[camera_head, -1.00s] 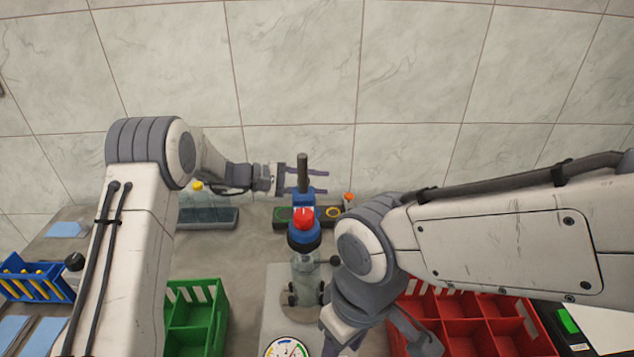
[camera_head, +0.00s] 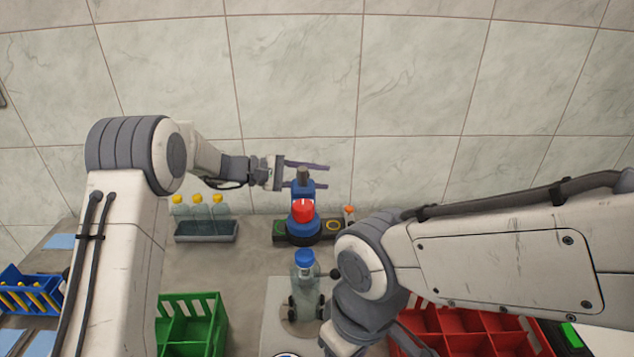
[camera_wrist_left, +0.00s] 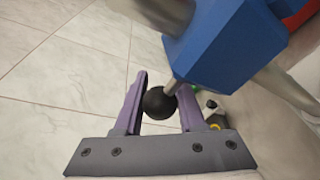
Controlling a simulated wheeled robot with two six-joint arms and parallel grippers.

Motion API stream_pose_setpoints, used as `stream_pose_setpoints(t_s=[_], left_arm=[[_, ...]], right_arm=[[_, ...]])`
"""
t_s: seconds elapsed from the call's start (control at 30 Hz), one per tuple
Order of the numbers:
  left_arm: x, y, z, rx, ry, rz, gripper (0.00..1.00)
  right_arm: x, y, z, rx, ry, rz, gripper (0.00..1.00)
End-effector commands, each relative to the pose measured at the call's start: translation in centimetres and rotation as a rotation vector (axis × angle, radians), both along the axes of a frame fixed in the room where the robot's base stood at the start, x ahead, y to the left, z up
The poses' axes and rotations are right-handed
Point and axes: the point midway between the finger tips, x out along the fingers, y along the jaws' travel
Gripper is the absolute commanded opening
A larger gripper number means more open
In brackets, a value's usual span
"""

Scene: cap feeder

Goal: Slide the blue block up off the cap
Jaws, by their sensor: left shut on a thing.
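The blue block (camera_head: 302,190) sits on an upright grey post (camera_head: 303,173); a red dome (camera_head: 302,210) and dark-blue round head (camera_head: 303,230) are on its near side. The block also fills the top right of the left wrist view (camera_wrist_left: 225,45). My left gripper (camera_head: 318,177) is at the post and shut on the block's black ball knob (camera_wrist_left: 160,103), one finger each side. A clear bottle (camera_head: 303,290) with a blue cap (camera_head: 304,257) stands below and nearer, with a visible gap beneath the head. My right arm crosses from the right; its fingers are not visible.
A grey tray (camera_head: 206,239) of yellow-capped bottles stands left of the post. A green crate (camera_head: 215,315) is in front at left and a red crate (camera_head: 470,318) at right. A blue rack (camera_head: 28,300) is at far left. A tiled wall closes the back.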

Motion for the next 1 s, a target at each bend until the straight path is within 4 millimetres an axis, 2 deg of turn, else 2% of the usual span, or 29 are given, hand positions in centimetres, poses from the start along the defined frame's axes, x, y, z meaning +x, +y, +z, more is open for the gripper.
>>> stream_pose_setpoints(t_s=[0.07,0.1,0.13,0.17,0.43,0.57,1.0], left_arm=[[0.0,0.0,0.0,0.0,-0.001,0.0,0.0],[0.0,0.0,0.0,0.0,-0.001,0.0,0.54],[0.0,0.0,-0.1,0.0,-0.001,0.0,0.66],[0.0,0.0,-0.1,0.0,0.0,0.0,0.69],[0.0,0.0,-0.1,0.001,0.0,-0.001,0.69],[0.0,0.7,-0.1,0.001,0.0,0.002,0.69],[-1.0,8.5,1.6,0.001,-0.002,0.004,0.69]], right_arm=[[0.0,0.0,0.0,0.0,0.0,0.0,0.5],[0.0,0.0,0.0,0.0,0.0,0.0,0.5],[0.0,0.0,0.0,0.0,0.0,0.0,0.5],[0.0,0.0,0.0,0.0,0.0,0.0,0.5],[0.0,0.0,0.0,0.0,0.0,0.0,0.5],[0.0,0.0,-0.3,0.0,0.0,0.0,0.5],[0.0,0.0,-2.5,0.0,0.0,0.0,0.5]])
